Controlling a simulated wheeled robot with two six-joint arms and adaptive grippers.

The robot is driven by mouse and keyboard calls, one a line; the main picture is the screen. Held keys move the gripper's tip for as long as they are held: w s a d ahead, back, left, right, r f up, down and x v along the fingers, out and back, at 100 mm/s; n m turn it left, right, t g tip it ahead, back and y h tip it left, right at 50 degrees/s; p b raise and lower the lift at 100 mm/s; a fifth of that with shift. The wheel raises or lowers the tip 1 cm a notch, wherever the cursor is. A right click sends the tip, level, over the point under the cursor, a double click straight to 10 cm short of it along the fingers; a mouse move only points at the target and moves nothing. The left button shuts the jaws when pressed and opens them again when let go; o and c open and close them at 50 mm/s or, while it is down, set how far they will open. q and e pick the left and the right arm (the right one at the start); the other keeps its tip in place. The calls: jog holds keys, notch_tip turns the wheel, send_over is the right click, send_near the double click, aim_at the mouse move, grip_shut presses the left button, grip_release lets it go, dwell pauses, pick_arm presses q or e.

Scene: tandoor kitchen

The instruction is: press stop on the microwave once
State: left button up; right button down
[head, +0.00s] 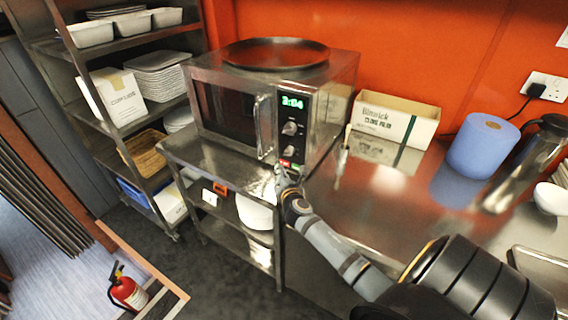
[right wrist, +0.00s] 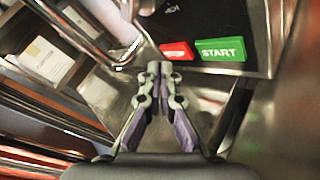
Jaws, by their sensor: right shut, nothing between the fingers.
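The microwave (head: 222,112) is a steel box on a metal stand, with its door shut and a lit green display (head: 292,102). Two knobs sit below the display. At the bottom of the panel are a red stop button (right wrist: 177,50) and a green START button (right wrist: 220,49), both clear in the right wrist view. My right gripper (head: 288,172) is shut and empty, at the lower front of the panel. In the right wrist view its fingertips (right wrist: 159,68) lie just below the red button; I cannot tell whether they touch it. My left gripper is out of view.
A dark round pan (head: 276,53) lies on top of the microwave. A cardboard box (head: 395,119), a blue paper roll (head: 483,146) and a steel flask (head: 528,160) stand on the counter at right. The door handle (head: 264,127) stands out left of the panel.

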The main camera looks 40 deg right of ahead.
jog(key=shift+a, duration=0.1)
jog(key=shift+s+a+p, duration=0.1)
jog(key=shift+s+a, duration=0.2)
jog(key=shift+a, duration=0.45)
jog(key=shift+s+a+p, duration=0.1)
jog(key=shift+s+a, duration=0.25)
jog(key=shift+a, duration=0.4)
jog(key=shift+s+a+p, duration=0.1)
jog(key=shift+s+a, duration=0.2)
jog(key=shift+a, duration=0.45)
